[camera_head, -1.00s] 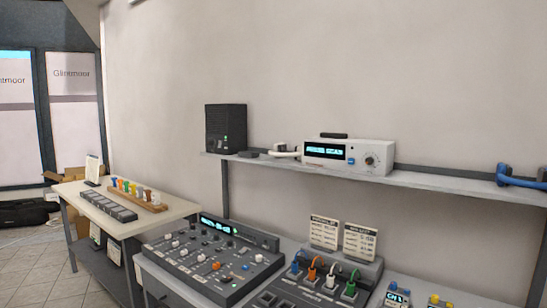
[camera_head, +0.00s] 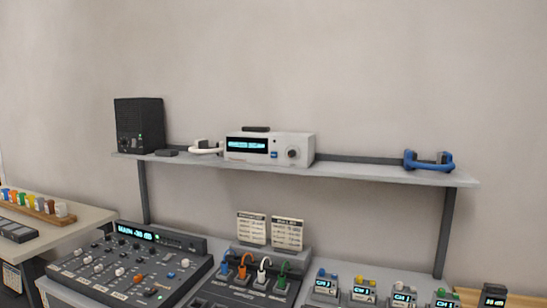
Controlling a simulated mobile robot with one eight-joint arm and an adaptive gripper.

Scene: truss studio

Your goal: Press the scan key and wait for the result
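A white scanner unit (camera_head: 304,145) stands on the wall shelf. Its front has a lit display (camera_head: 247,145) with text too blurred to read for sure in the current view. A small blue key (camera_head: 274,155) sits right of the display, with a dark round knob (camera_head: 292,153) beside it. I cannot read a label on the key. My gripper is not in view.
The grey shelf (camera_head: 370,174) also bears a black speaker (camera_head: 139,126), a white corded item (camera_head: 206,147) and blue headphones (camera_head: 428,160). Below are a mixing console (camera_head: 130,270), a patch box with coloured plugs (camera_head: 250,290) and several small boxes. The wall above is clear.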

